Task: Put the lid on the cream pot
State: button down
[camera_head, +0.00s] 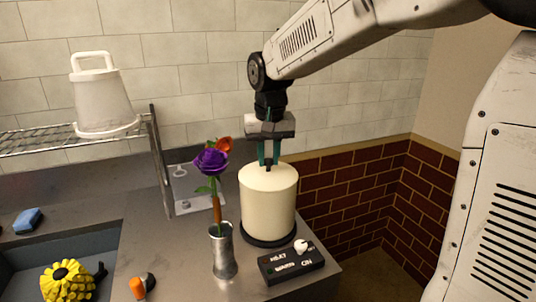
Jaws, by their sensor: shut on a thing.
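The cream pot (268,210) is a smooth cylinder standing upright on a round black base (272,241) at the right end of the counter. Its pale top (255,173) looks like a cream lid with a small dark knob (268,166) in the middle. My gripper (268,160) points straight down over it, its green fingers shut on the knob. I see no clear gap between lid and pot, but cannot tell whether the lid is fully seated.
A metal vase (222,252) with purple and orange flowers (212,161) stands close left of the pot. A black control box (291,262) with a white knob sits in front. A sink with a yellow flower-like object (67,283) is at lower left; a white bucket (102,97) is on the rack.

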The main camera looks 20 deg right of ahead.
jog(key=c, duration=1.1)
grip_release()
jog(key=shift+c, duration=0.2)
jog(key=r, duration=0.5)
jog(key=s+r, duration=0.1)
jog(key=r, duration=0.2)
jog(key=shift+a, duration=0.1)
jog(key=shift+f, duration=0.1)
jog(key=shift+n+g, duration=0.4)
jog(key=shift+n, duration=0.1)
jog(key=s+f, duration=0.3)
jog(key=shift+s+f, duration=0.1)
jog(key=shift+s, duration=0.3)
jog(key=s+d+f, duration=0.1)
jog(key=s+f, duration=0.2)
jog(key=s, duration=0.9)
jog(key=s+d+f+n, duration=0.1)
jog(key=s+d+f, duration=0.1)
jog(key=s, duration=1.1)
jog(key=shift+f+t, duration=0.3)
jog(key=shift+f, duration=0.3)
